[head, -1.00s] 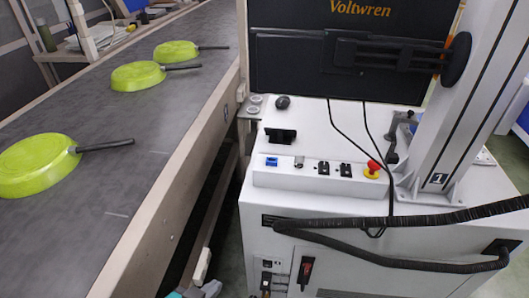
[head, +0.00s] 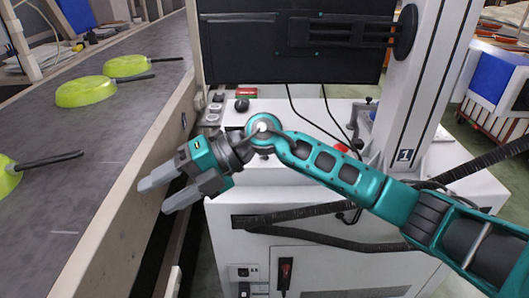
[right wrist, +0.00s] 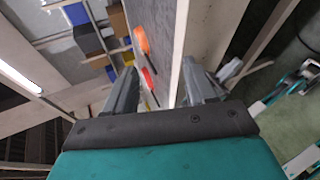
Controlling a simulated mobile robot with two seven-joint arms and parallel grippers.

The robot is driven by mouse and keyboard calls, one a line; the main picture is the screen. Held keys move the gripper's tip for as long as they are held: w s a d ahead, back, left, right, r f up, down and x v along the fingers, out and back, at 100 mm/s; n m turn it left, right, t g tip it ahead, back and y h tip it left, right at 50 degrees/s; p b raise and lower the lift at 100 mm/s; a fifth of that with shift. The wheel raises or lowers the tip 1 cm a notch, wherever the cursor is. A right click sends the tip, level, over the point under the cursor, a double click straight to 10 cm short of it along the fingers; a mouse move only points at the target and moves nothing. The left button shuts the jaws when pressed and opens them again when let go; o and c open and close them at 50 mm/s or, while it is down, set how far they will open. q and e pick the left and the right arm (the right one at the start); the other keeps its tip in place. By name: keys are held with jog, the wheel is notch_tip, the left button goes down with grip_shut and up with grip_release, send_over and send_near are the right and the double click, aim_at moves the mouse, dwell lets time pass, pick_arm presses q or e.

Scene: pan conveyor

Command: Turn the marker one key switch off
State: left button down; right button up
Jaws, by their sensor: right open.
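Marker one is a white cabinet (head: 226,218) with a white post carrying a label "1" (head: 405,155). The sloped control panel on its top is mostly hidden behind my right arm, and I cannot make out the key switch there. A bit of the red emergency button (head: 341,149) shows above the arm. My right gripper (head: 153,197) is open and empty, left of the cabinet and in front of the conveyor's side. Its two fingers also show apart in the right wrist view (right wrist: 162,92). My left gripper is not in view in the head view.
A conveyor (head: 110,215) runs along the left with green pans (head: 86,91) on it. A dark screen (head: 290,62) stands behind the cabinet top. Black cables (head: 300,215) cross the cabinet front, above a red-handled switch (head: 286,268).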

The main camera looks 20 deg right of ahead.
jog(key=w+d+r+m+t+h+b, duration=0.1)
jog(key=w+d+r+t+h, duration=0.1)
jog(key=w+d+h, duration=0.4)
jog(key=w+d+r+t+h+b, duration=0.1)
jog(key=w+d+r+h, duration=0.15)
jog(key=d, duration=0.65)
jog(key=w+d+r+m+t+h+b, duration=0.1)
jog(key=w+d+t+h, duration=0.1)
jog(key=w+d+h, duration=0.35)
jog(key=x, duration=0.4)
jog(key=d+b+x, duration=0.1)
jog(key=x, duration=0.3)
jog(key=s+x, duration=0.1)
jog(key=x, duration=0.3)
jog(key=shift+d+f, duration=0.2)
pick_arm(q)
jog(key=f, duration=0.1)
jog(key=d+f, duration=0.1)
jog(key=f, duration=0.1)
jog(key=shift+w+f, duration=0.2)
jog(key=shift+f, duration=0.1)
pick_arm(e)
grip_shut()
